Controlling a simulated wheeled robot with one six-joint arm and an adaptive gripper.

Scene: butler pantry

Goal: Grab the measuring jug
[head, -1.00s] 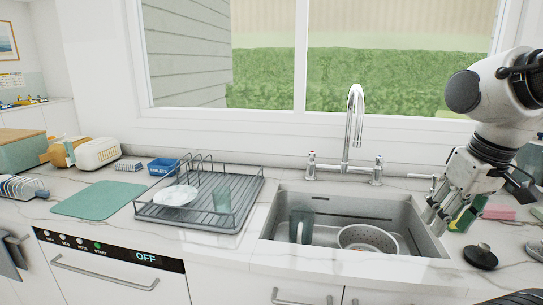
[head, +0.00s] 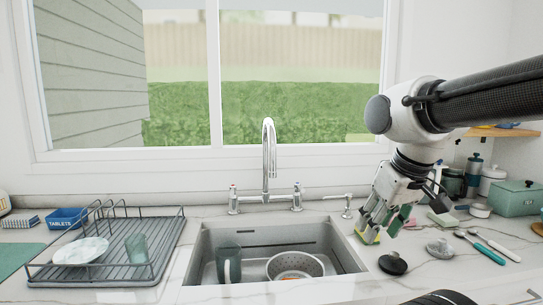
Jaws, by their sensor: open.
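A translucent grey-green jug with a pale upright handle, which looks like the measuring jug (head: 222,262), stands in the left part of the sink (head: 190,268). Its lower part is hidden by the sink's front wall. My gripper (head: 378,225) is open and points down over the counter at the sink's right edge. It is well to the right of the jug and apart from it. A green and yellow item (head: 368,237) shows behind the fingertips; I see nothing held between them.
A metal colander (head: 296,265) sits in the sink right of the jug. The tall faucet (head: 269,160) rises behind. A dish rack (head: 105,272) with a plate and a glass is at left. Black (head: 392,263) and grey (head: 439,249) lids lie on the right counter.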

